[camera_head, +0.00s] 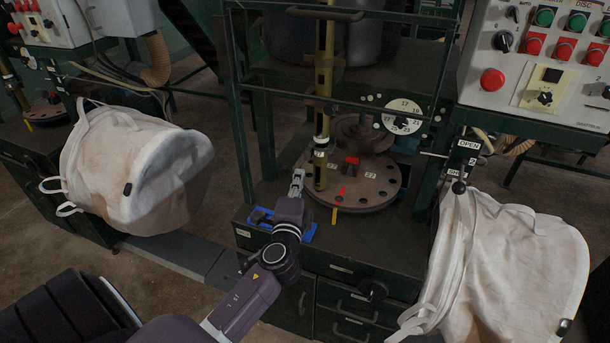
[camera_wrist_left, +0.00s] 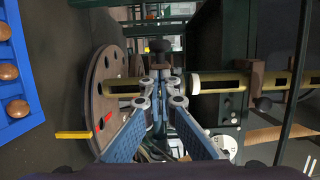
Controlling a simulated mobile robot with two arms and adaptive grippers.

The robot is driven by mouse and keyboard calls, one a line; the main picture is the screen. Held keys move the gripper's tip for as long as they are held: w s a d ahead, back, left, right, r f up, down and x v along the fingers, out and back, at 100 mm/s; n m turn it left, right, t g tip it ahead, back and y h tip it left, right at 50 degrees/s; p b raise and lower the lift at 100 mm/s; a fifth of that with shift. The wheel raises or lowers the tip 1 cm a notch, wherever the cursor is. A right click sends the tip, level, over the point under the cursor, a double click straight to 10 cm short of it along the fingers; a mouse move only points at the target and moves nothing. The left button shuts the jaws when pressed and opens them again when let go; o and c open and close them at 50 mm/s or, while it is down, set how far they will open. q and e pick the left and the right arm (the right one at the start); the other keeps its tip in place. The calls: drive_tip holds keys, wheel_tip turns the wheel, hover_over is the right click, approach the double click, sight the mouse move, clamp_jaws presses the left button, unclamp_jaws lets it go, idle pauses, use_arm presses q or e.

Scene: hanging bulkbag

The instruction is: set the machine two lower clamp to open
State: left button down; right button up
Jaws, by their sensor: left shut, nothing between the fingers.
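My left gripper (camera_head: 297,182) is shut and empty, just left of the upright brass-yellow post (camera_head: 323,110) in the head view. In the left wrist view its fingertips (camera_wrist_left: 161,82) meet in front of the post (camera_wrist_left: 222,82), which appears sideways there. I cannot tell whether they touch it. A black knob (camera_wrist_left: 158,46) shows just beyond the fingertips. In the head view an OPEN sign (camera_head: 468,144) hangs at the right, with a black-knobbed lever (camera_head: 459,186) below it. I cannot tell which part is the lower clamp. My right gripper is out of view.
A round brown numbered plate (camera_head: 375,195) lies on the dark cabinet around the post's foot. A blue tray (camera_head: 262,213) is beside it and holds brown balls in the left wrist view. White bulk bags hang at left (camera_head: 130,165) and right (camera_head: 510,260). A control panel (camera_head: 540,60) stands upper right.

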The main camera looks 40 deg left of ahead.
sight(283, 171)
use_arm(q)
drive_tip(key=a+m+h, duration=0.1)
drive_tip(key=a+m+t+h, duration=0.1)
drive_tip(key=a+h, duration=0.1)
drive_tip(key=a+m+h, duration=0.1)
drive_tip(key=h, duration=0.1)
drive_tip(key=shift+s+a+t, duration=0.15)
drive_tip(key=shift+s+t, duration=0.1)
drive_tip(key=shift+t, duration=0.15)
drive_tip(key=shift+a, duration=0.4)
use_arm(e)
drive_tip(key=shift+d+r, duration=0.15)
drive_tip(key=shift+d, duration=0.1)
use_arm(q)
drive_tip(key=shift+a+r, duration=0.1)
